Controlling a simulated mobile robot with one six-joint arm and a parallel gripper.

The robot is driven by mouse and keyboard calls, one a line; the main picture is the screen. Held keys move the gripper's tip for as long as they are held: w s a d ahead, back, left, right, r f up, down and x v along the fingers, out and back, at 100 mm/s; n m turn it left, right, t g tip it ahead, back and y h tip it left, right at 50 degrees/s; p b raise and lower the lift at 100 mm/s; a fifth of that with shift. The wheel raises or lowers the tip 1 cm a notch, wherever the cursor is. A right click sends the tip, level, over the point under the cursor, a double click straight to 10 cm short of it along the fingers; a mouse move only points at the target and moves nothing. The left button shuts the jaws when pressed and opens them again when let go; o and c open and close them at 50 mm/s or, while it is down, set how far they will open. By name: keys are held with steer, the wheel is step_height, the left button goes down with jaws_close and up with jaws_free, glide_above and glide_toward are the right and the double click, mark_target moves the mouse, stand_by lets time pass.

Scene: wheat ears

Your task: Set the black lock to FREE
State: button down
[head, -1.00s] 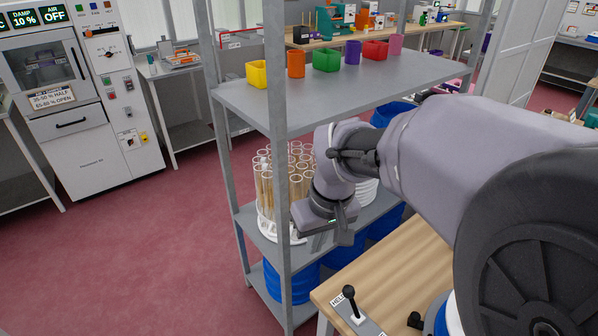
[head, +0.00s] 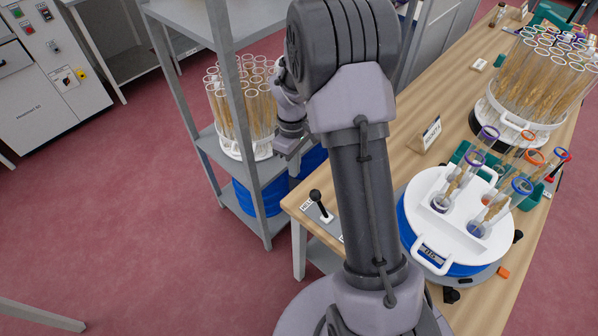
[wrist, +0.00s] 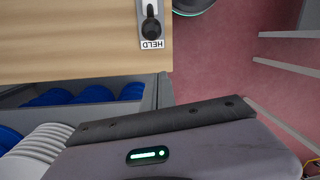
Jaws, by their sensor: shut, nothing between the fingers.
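The black lock is a lever with a black knob (head: 315,195) on a small grey plate at the wooden table's near left corner. It leans toward the HELD label. The other label is mostly hidden by my arm in the head view. In the wrist view the lock (wrist: 152,27) is at the top, its knob right beside the HELD label (wrist: 152,44). My gripper (wrist: 165,121) fills the bottom of the wrist view, shut and empty, apart from the lock. In the head view its body (head: 291,138) is partly behind my arm, beyond the lock by the shelf.
A grey shelf rack (head: 262,205) with a white rack of wheat tubes (head: 243,150) and blue tubs stands left of the table. On the wooden table (head: 395,150), a white-topped blue drum (head: 455,205) holds several tubes. Red floor lies open at left.

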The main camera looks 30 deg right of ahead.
mark_target(320, 204)
steer(key=f+b, duration=0.1)
steer(key=f, duration=0.4)
steer(key=f+b, duration=0.1)
steer(key=f, duration=0.2)
steer(key=shift+s+a+b, duration=0.1)
steer(key=shift+s+b, duration=0.25)
steer(key=shift+s, duration=0.05)
steer(key=s+d+r, duration=0.1)
steer(key=s+r, duration=0.1)
steer(key=s, duration=0.1)
steer(key=shift+d, duration=0.4)
steer(key=shift+d+r, duration=0.1)
steer(key=shift+r, duration=0.05)
steer(key=shift+r, duration=0.1)
